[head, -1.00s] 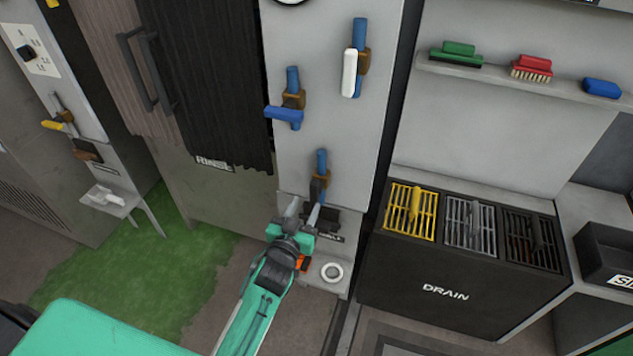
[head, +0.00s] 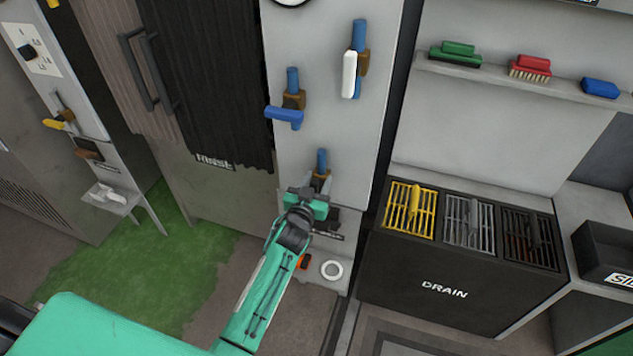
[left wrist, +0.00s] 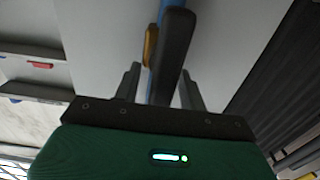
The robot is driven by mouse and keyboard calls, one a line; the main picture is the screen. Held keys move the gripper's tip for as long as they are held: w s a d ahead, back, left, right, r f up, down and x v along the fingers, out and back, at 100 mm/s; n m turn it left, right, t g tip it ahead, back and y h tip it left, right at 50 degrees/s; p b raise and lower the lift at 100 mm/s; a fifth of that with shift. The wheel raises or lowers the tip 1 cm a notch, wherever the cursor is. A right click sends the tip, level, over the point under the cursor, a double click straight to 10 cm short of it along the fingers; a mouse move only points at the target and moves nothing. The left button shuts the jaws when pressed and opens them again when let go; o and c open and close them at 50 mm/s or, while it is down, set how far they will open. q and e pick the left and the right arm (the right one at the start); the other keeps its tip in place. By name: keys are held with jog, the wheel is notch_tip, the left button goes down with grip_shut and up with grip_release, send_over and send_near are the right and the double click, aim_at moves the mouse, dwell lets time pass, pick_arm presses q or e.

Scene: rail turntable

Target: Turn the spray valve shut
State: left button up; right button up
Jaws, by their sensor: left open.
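Three valves with blue pipe stubs and brass bodies are on the grey panel (head: 325,55). The lowest valve (head: 321,160) is just beyond my left gripper (head: 319,181), which hides most of its handle. In the left wrist view its black lever handle (left wrist: 174,55) stands between the two open fingers of my left gripper (left wrist: 161,85), with the brass body (left wrist: 151,46) behind. The fingers do not grip it. The upper left valve has a blue handle (head: 284,116) lying across its pipe. The upper right valve has a white handle (head: 349,74) along its pipe. My right gripper is not in view.
A white ring (head: 332,270) lies at the panel's foot, near a black block. At right is a DRAIN cabinet (head: 445,291) with yellow, grey and dark grates. A shelf above holds brushes. A dark strip curtain (head: 210,90) hangs left of the panel.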

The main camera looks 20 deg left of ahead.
pick_arm(q)
grip_shut()
jog(key=shift+d+m, duration=0.1)
jog(key=shift+m, duration=0.4)
jog(key=m, duration=0.3)
jog(key=d+m+b, duration=0.1)
jog(key=shift+f+m, duration=0.25)
jog(key=shift+m, duration=0.15)
jog(key=m+b, duration=0.1)
jog(key=m, duration=0.3)
jog(key=d+f+m, duration=0.1)
jog(key=m, duration=0.3)
jog(key=f+m+b, duration=0.1)
jog(key=m, duration=0.3)
jog(key=shift+s+d+f+b, duration=0.1)
jog(key=shift+d+b, duration=0.05)
jog(key=shift+b, duration=0.2)
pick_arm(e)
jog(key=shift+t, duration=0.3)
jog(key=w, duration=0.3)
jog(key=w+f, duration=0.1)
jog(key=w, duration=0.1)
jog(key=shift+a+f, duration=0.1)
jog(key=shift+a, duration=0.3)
